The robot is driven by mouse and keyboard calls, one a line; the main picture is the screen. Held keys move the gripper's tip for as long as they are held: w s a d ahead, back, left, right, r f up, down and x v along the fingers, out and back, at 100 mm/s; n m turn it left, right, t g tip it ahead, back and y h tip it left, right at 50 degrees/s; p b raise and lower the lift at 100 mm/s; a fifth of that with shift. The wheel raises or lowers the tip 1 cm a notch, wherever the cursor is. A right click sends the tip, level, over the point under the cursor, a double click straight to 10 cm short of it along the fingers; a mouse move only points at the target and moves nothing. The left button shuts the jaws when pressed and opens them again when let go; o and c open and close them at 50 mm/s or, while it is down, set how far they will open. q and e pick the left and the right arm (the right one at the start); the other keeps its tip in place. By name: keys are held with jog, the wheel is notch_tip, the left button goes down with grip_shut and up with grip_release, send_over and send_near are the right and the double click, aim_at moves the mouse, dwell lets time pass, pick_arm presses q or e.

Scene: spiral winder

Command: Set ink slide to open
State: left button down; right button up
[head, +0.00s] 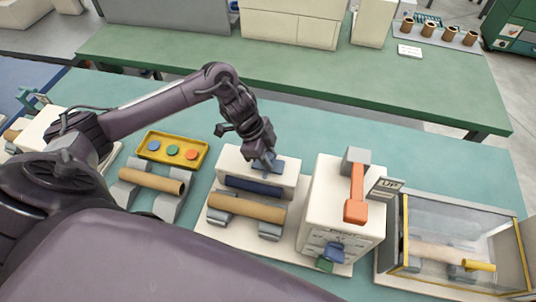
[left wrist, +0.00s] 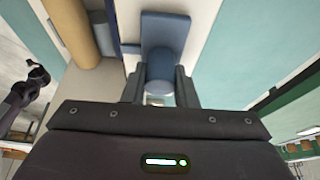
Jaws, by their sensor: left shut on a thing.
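The ink slide (head: 285,168) is a small dark blue piece on top of the cream block of the middle machine. In the left wrist view the blue slide (left wrist: 165,35) runs between the fingers. My left gripper (head: 267,163) points down onto it and is shut on it, covering part of it in the head view. In the left wrist view a dark arm at the left edge appears to be my right one, with what looks like its gripper (left wrist: 38,74), too small to read.
A dark blue roller (head: 254,187) and a tan tube (head: 246,207) lie just in front of the slide. A cream box with an orange lever (head: 356,195) and an UP sign stands close on the right. A yellow tray (head: 171,150) lies left. Teal table is bare behind.

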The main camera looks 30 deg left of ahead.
pick_arm(q)
jog(key=c, duration=1.1)
grip_release()
jog(key=shift+c, duration=0.2)
jog(key=shift+d+r, duration=0.1)
jog(key=shift+d, duration=0.1)
jog(key=shift+a+r, duration=0.15)
jog(key=shift+a, duration=0.05)
jog(key=b+v, duration=0.1)
jog(key=v, duration=0.6)
jog(key=shift+r, duration=0.2)
pick_arm(e)
jog(key=shift+y, duration=0.3)
jog(key=a, duration=0.1)
jog(key=a+f, duration=0.1)
jog(key=a, duration=0.1)
jog(key=shift+s+a+f, duration=0.2)
jog(key=shift+s+a, duration=0.05)
jog(key=shift+a, duration=0.15)
pick_arm(q)
jog(key=shift+d, duration=0.1)
pick_arm(e)
jog(key=shift+d, duration=0.3)
jog(key=shift+d, duration=0.1)
